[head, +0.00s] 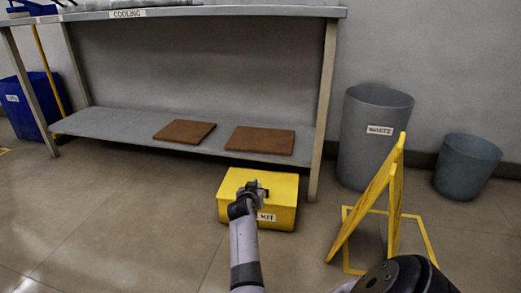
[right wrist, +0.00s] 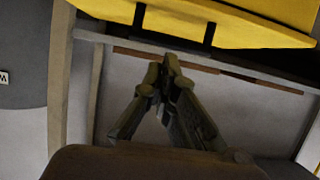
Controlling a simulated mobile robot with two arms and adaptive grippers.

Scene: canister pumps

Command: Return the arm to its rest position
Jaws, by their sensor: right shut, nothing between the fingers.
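My right gripper (head: 256,190) is in front of and over the yellow kit box (head: 230,207) in the head view, hiding part of its lid and label. In the right wrist view the fingers of this gripper (right wrist: 168,72) come together at the tips, shut with nothing between them. The yellow box (right wrist: 240,25) fills the top of that upside-down view, with its dark handle or latch parts beside it. I cannot tell whether the gripper touches the box. My left gripper is not in view.
A steel table (head: 220,12) labelled COOLING has a lower shelf (head: 110,128) with two brown boards (head: 185,131). A waste bin (head: 365,145), a smaller bin (head: 467,167) and a yellow folding sign (head: 372,200) stand at right. A blue bin (head: 25,108) is at left. Floor at front left is clear.

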